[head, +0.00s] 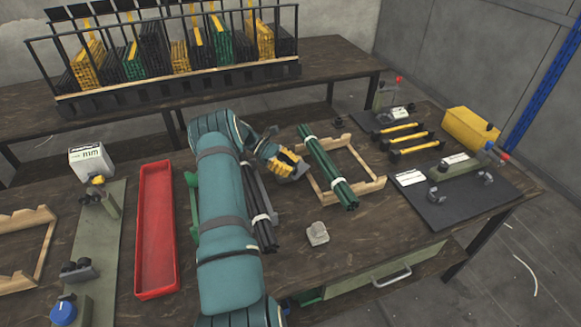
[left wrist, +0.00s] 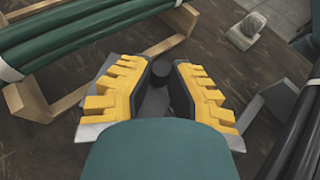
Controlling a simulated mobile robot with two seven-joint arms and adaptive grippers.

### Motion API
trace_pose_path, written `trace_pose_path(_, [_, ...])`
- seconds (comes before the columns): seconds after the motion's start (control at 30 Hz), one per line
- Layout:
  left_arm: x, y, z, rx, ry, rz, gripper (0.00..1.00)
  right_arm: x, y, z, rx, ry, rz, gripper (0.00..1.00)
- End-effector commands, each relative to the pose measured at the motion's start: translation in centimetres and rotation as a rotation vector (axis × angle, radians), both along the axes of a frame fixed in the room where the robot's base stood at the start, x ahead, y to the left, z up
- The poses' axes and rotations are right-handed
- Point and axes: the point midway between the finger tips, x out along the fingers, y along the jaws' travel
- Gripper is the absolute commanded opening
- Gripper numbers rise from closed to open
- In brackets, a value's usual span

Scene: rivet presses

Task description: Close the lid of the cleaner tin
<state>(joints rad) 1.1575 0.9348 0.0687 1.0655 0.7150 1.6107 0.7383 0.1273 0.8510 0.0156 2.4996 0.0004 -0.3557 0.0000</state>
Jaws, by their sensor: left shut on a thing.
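My left gripper (head: 291,165) is low over the table, between the black rod bundle and the green rod bundle in the head view. In the left wrist view its yellow-toothed fingers (left wrist: 158,78) are shut on a small dark round thing (left wrist: 155,98), mostly hidden between the dark pads. I cannot tell whether this belongs to the cleaner tin. I cannot make out a tin or an open lid for certain in either view. My right gripper is not in view.
Green rods (head: 328,167) lie across a wooden cradle (head: 368,190) beside the gripper. Black rods (head: 263,218) lie on its other side. A small grey block (head: 317,234) stands near the front edge. A red tray (head: 156,230) lies left; a yellow box (head: 468,128) stands right.

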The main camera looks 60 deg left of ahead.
Motion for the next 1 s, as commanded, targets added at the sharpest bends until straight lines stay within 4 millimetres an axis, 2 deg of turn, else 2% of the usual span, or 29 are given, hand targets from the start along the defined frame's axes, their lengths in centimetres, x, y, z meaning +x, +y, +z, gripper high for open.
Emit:
trace_pose_path(0.03, [-0.3,-0.2,-0.5,-0.005,0.011,-0.005,0.0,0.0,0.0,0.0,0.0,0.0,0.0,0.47])
trace_pose_path(0.07, [-0.3,-0.2,-0.5,-0.005,0.01,-0.004,0.31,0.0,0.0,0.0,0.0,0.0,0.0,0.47])
trace_pose_path(0.1, [-0.2,-0.2,-0.5,-0.005,0.01,-0.004,0.36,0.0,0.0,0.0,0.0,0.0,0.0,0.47])
trace_pose_path(0.47, [-0.1,-0.1,0.3,0.0,0.003,-0.001,0.36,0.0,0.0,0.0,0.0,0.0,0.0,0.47])
trace_pose_path(0.57, [-0.1,0.0,1.4,0.0,0.002,-0.001,0.36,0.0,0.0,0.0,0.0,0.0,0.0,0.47])
trace_pose_path(0.8, [-0.1,-0.1,5.8,0.0,0.004,-0.002,0.36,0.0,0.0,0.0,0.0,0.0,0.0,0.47])
trace_pose_path(1.0, [-0.2,-0.1,8.7,0.0,0.004,-0.002,0.36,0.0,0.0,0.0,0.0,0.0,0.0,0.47])
